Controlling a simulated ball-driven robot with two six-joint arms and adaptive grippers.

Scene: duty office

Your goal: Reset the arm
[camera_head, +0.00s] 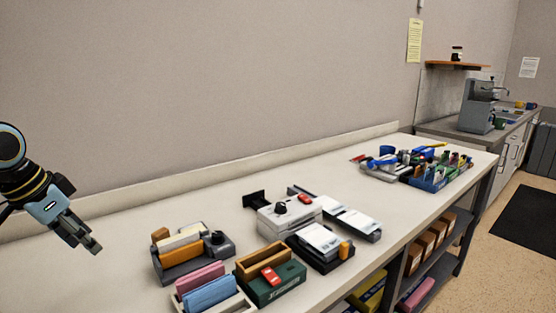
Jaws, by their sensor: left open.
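My left gripper (86,243) comes in from the left edge, pointing down and to the right. It is open and empty, raised near the left end of the long white table (130,255). It is apart from the things on the table; the nearest is a grey organiser (190,262) to its right. My right gripper is not in view.
A tray with pink and blue blocks (209,292), a green box (275,285), a white device (289,217) and black trays (325,247) crowd the table's front middle. A blue crate (432,181) stands at the far end. The table's back strip is clear.

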